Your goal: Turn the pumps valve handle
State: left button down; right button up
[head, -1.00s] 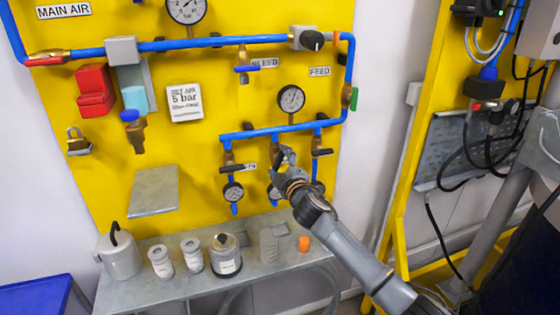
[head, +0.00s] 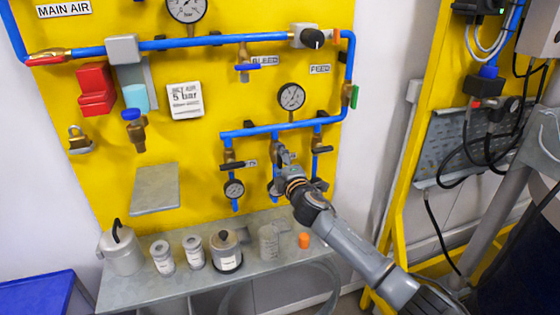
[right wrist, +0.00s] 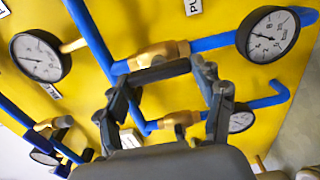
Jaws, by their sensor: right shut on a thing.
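The pumps valve is the middle drop under the blue manifold on the yellow panel. My right gripper (head: 284,155) is at this valve in the head view and hides much of it. In the right wrist view, the dark pumps valve handle (right wrist: 164,73) lies across the brass valve body (right wrist: 158,53), between the fingers of my right gripper (right wrist: 168,88), which is shut on it. A partly cut-off label starting "PU" (right wrist: 193,5) is above. My left gripper is not in view.
Neighbouring valves with dark handles (head: 232,167) (head: 322,150) and gauges flank the middle one. A larger gauge (head: 291,97) is above the manifold (head: 262,131). Below, a grey shelf (head: 190,284) holds a can, jars and an orange cap (head: 304,240).

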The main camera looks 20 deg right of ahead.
jog(key=o, duration=1.1)
jog(key=shift+o, duration=0.3)
jog(key=shift+s, duration=0.1)
jog(key=s, duration=1.2)
jog(key=shift+d, duration=0.2)
jog(key=shift+f, duration=0.1)
